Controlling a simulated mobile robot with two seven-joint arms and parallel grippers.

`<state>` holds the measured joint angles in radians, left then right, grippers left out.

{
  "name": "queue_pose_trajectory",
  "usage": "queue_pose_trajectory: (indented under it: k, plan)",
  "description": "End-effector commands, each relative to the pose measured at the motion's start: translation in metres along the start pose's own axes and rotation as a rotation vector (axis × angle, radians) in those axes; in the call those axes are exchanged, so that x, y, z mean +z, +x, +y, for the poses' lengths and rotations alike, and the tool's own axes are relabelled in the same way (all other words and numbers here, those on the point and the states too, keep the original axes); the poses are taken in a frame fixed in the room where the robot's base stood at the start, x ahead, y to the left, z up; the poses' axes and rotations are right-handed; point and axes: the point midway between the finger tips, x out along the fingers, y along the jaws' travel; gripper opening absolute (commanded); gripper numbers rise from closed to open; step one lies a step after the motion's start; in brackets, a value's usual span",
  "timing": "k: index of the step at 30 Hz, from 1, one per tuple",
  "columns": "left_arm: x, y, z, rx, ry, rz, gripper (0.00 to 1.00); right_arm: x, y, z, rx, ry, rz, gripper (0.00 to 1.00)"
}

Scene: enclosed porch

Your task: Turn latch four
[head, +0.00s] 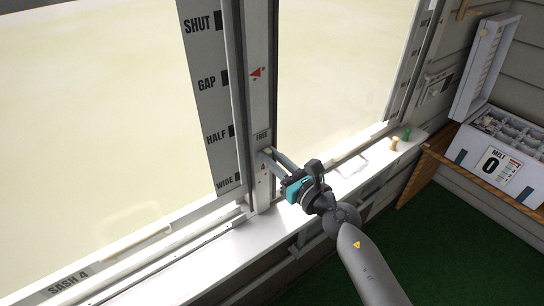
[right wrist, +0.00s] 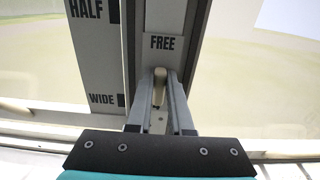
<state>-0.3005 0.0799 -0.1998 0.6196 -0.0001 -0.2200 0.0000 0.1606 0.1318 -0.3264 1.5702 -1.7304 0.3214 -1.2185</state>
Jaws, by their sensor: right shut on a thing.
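The latch is a pale, cream-coloured lever (right wrist: 159,86) on the window post, just under the FREE label (right wrist: 163,42). In the right wrist view it stands roughly upright between my fingers. My right gripper (head: 269,157) reaches the post from the lower right and is shut on the latch; the fingers hide most of it in the head view. The sash plate at lower left reads SASH 4 (head: 68,283). A red arrow mark (head: 256,72) is higher on the post. My left gripper is not in view.
A grey scale strip (head: 208,100) reads SHUT, GAP, HALF and WIDE left of the post. The white sill (head: 200,262) runs below. Two small pegs (head: 394,143) stand on the sill at right. A open case (head: 500,140) sits on a wooden bench at far right.

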Motion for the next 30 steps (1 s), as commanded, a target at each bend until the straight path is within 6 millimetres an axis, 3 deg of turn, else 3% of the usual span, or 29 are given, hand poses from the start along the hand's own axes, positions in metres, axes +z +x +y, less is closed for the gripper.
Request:
queue_pose_trajectory:
  k: [14, 30]
  plan:
    - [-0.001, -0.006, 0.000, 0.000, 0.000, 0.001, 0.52, 0.000, 0.000, -0.002, 0.000, 0.119, 0.002, 0.00]
    - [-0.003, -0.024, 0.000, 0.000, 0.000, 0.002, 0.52, -0.002, 0.000, -0.008, -0.001, 0.605, 0.002, 0.00]
